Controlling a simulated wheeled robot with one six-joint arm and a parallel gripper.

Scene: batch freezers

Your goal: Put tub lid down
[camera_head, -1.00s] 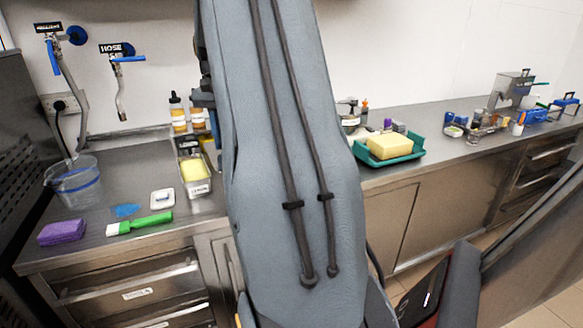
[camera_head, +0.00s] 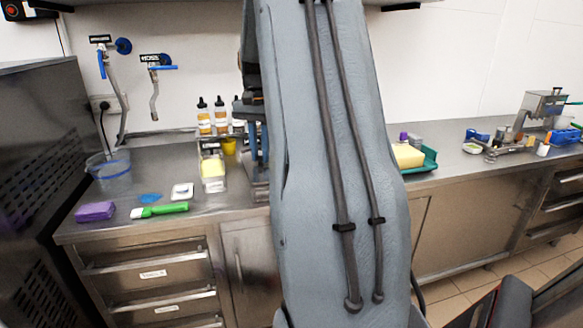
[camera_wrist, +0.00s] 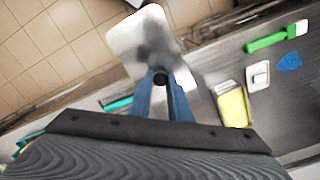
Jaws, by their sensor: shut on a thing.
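My gripper (camera_wrist: 160,100) is shut on the black knob of a shiny metal lid (camera_wrist: 138,38), which hangs beyond the blue fingers in the wrist view. In the head view, part of the blue fingers (camera_head: 253,145) shows at the left edge of my arm; the arm hides much of that area. A metal tub (camera_head: 214,185) with yellow contents stands uncovered on the counter, left of the fingers. It also shows in the wrist view (camera_wrist: 233,105), right of the lid.
A white scale-like square (camera_head: 182,191), a green-handled brush (camera_head: 160,210), a blue patch (camera_head: 150,198), a purple sponge (camera_head: 95,211) and a clear bucket (camera_head: 108,170) are on the left counter (camera_head: 230,205). Sauce bottles (camera_head: 204,118) stand behind the tub. A yellow sponge (camera_head: 407,155) lies on a teal tray.

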